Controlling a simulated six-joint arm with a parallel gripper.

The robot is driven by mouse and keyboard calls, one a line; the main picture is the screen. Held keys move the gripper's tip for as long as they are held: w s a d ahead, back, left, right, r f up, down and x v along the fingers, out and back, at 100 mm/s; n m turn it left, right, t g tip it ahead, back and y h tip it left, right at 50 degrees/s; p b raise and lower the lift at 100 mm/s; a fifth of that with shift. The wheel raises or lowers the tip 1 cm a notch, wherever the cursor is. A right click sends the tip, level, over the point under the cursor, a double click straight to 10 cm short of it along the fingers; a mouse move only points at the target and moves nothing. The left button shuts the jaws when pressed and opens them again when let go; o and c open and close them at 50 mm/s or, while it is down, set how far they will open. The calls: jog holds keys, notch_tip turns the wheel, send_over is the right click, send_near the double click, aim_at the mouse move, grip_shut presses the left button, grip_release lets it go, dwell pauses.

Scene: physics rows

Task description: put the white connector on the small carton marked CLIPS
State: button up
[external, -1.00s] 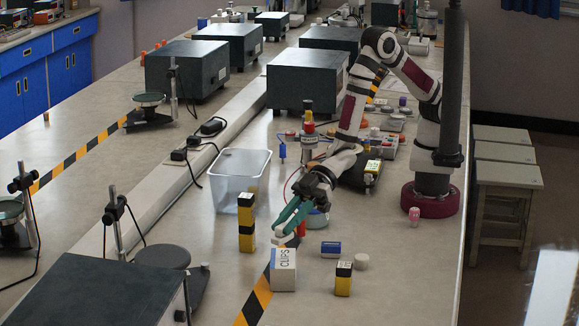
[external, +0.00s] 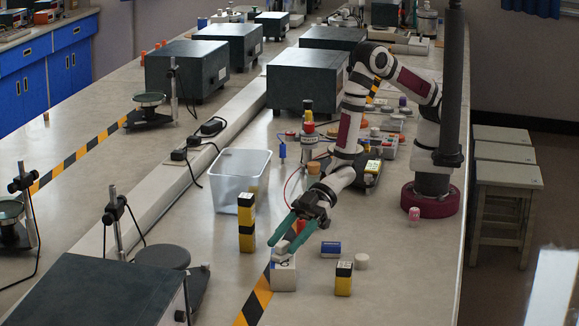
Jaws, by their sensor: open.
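The small white carton (external: 284,278) stands upright near the front of the bench, on the striped tape. The white connector (external: 281,247) appears as a small pale piece at the carton's top, below and between my gripper's fingers. It seems to rest on the carton, but its contact is partly hidden. My gripper (external: 284,244) has its green fingers spread apart, one to each side of the connector, just over the carton. The lettering on the carton is hard to read now.
A black-and-yellow block stack (external: 246,222) stands left of the carton. A blue-and-white block (external: 331,249), a black-and-yellow block (external: 343,279) and a white round piece (external: 361,261) stand to the right. A clear bin (external: 239,178) is behind.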

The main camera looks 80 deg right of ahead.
jog(key=shift+d+r, duration=0.1)
jog(key=shift+r, duration=0.15)
jog(key=v, duration=1.1)
jog(key=shift+s+d, duration=0.2)
jog(key=shift+d, duration=0.1)
